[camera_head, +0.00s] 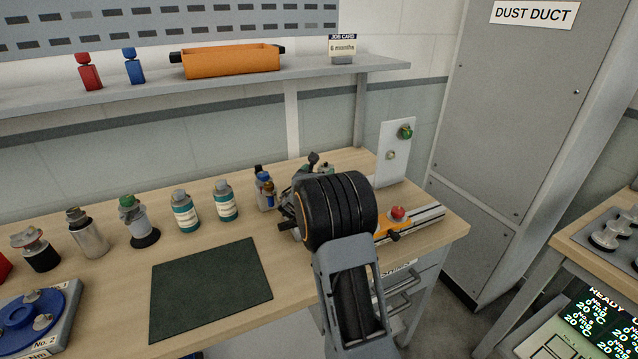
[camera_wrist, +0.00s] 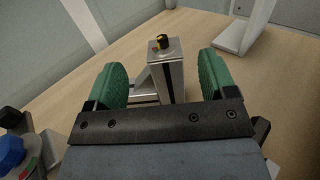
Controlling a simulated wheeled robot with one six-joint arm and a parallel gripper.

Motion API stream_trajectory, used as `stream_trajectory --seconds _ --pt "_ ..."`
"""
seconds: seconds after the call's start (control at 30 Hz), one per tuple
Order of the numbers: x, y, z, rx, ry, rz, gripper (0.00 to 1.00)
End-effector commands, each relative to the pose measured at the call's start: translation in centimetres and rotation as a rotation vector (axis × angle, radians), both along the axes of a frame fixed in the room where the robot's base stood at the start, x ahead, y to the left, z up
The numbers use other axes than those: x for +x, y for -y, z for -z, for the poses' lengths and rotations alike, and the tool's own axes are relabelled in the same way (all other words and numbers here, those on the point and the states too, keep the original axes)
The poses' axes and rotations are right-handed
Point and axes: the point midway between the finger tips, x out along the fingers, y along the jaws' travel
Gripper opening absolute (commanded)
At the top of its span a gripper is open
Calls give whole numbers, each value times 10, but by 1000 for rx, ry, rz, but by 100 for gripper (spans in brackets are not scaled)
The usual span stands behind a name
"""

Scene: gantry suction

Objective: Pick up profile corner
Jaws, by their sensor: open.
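In the wrist view, the profile corner (camera_wrist: 168,78) is a silver aluminium piece with an upright post and a lower arm reaching left along the wooden bench. My gripper (camera_wrist: 164,64) is open, with one green pad on each side of the post. Gaps show between the post and both pads, so it is not held. The foot of the piece is hidden behind the gripper body. In the head view, my dark arm covers this spot, and I cannot make out the piece.
An orange block with a red button (camera_head: 397,213) sits on a rail right of my arm. A white upright plate (camera_head: 396,152) with a green knob stands behind. Several bottles line the bench to the left. A dark green mat (camera_head: 210,288) lies clear in front.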

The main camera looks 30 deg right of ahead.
Motion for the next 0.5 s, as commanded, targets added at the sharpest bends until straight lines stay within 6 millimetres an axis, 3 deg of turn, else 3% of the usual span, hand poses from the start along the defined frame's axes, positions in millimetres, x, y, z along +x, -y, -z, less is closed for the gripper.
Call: stream_trajectory --seconds 0.3,0.5 --pt "21 33 4 1 0 2 78" --pt "28 42 4 1 1 1 78"
